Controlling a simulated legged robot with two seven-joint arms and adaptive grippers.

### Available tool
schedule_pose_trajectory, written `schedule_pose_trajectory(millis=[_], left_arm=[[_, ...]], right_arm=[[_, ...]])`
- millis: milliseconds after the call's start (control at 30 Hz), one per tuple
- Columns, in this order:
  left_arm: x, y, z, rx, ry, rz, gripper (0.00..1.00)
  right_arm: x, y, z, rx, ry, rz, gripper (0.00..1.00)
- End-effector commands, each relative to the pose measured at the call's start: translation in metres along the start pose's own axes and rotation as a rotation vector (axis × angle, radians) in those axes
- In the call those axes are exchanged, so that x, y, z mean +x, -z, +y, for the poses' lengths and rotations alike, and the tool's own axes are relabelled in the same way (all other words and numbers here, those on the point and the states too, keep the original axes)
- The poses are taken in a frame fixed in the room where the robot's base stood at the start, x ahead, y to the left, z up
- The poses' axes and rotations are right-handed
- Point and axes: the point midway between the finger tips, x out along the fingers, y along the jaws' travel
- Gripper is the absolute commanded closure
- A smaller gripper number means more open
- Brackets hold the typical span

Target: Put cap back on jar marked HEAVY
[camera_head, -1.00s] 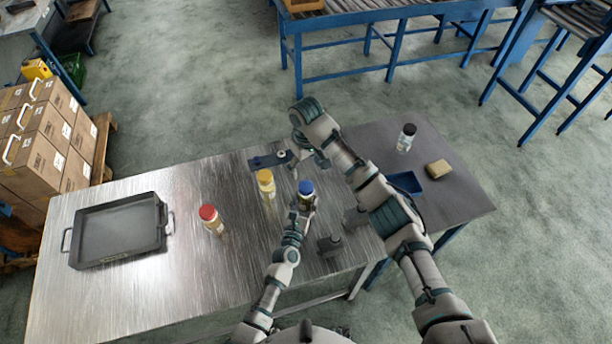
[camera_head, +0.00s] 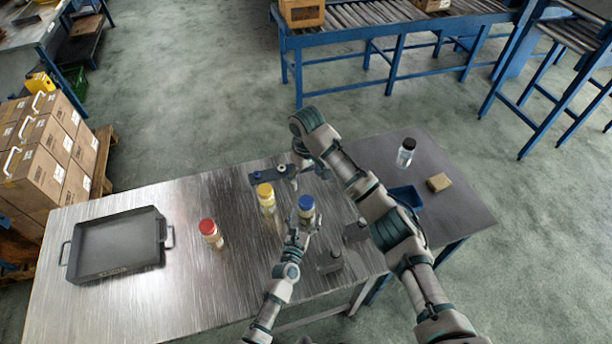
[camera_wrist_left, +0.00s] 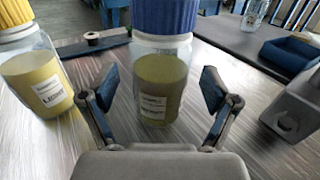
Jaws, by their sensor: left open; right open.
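A jar with a blue cap (camera_head: 306,202) stands upright on the metal table, cap on. In the left wrist view the blue cap (camera_wrist_left: 165,18) sits over a jar of yellowish oil (camera_wrist_left: 160,82); its label is too blurred to read. My left gripper (camera_head: 302,225) is open, its fingers spread on either side of this jar's near side, with gaps visible. A yellow-capped jar (camera_head: 267,198) and a red-capped jar (camera_head: 211,234) stand to the left. My right gripper (camera_head: 296,176) is beyond the blue-capped jar, small and partly hidden by its arm.
A dark bar with a ring (camera_head: 268,176) lies behind the jars. A dark tray (camera_head: 118,243) is at the left. A grey block fixture (camera_head: 330,262) is right of my left gripper. A black-capped jar (camera_head: 406,152), blue bin (camera_head: 408,196) and sponge-like block (camera_head: 438,182) are on the side table.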

Motion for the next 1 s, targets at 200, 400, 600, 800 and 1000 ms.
schedule_pose_trajectory(millis=[200,400,600,800,1000], left_arm=[[-0.033,0.002,0.0,-0.001,0.0,0.004,0.13],[-0.076,0.003,0.0,0.001,0.001,0.004,0.13],[-0.106,0.003,0.001,0.001,0.0,0.004,0.13],[-0.117,0.002,0.001,0.001,0.001,0.003,0.13],[-0.117,0.002,0.001,0.0,0.0,0.003,0.13]], right_arm=[[0.0,0.0,0.0,0.0,0.0,0.0,0.22],[0.0,0.0,0.0,0.0,0.0,0.0,0.22],[0.0,0.001,0.0,0.0,0.0,0.0,0.22],[0.0,0.001,0.0,0.0,0.0,0.0,0.22],[0.0,0.001,0.0,0.0,0.0,0.0,0.22]])
